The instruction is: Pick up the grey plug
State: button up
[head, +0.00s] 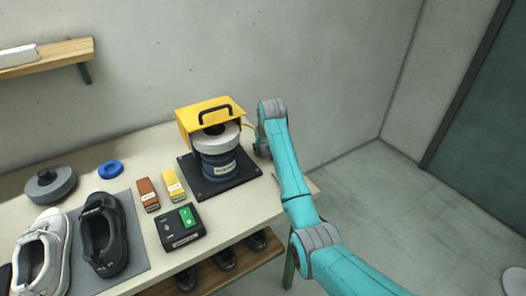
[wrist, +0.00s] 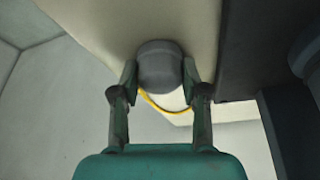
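The grey plug (wrist: 160,66) is a dark grey rounded block in the wrist view, with a yellow cable (wrist: 160,105) curving below it. My gripper (wrist: 160,78) has one finger against each side of the plug and appears shut on it. The plug shows over the pale table top near its edge; whether it rests on the table or is lifted cannot be told. In the head view my arm reaches to the table's right end, beside the yellow-hooded machine (head: 209,117). There my fingers and the plug are hidden, and a bit of yellow cable shows by the machine.
The machine stands on a dark base plate (head: 245,172) close to my arm.

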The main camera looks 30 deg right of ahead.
jog(key=shift+c, duration=1)
